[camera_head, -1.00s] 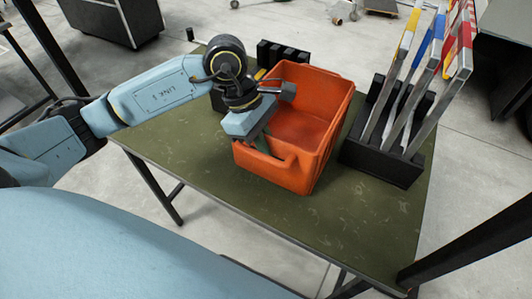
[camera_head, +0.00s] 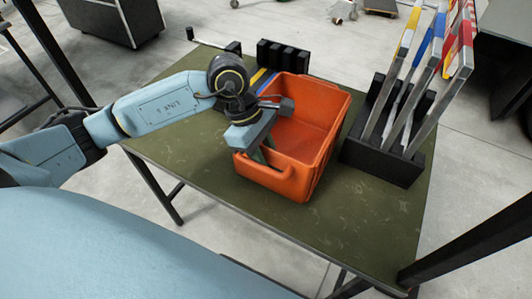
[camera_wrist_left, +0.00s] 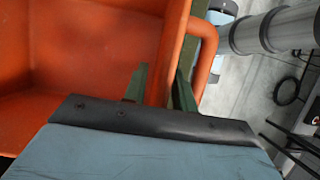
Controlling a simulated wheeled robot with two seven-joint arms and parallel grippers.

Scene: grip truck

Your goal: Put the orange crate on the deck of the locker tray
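The orange crate (camera_head: 322,110) is at the middle of the olive-topped table, open side up and empty as far as I can see. I cannot tell whether its underside touches the table. My left gripper (camera_head: 267,158) is at the crate's near left handle end. In the left wrist view, its two green fingers (camera_wrist_left: 161,88) straddle the orange handle rim (camera_wrist_left: 177,45), one inside and one outside, and it looks shut on it. My right gripper is not in view. I cannot make out a locker tray in these views.
A low black slotted block (camera_head: 284,55) is behind the crate. The olive table (camera_head: 205,150) is clear at the left and front. A dark cabinet (camera_head: 115,20) stands far back.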

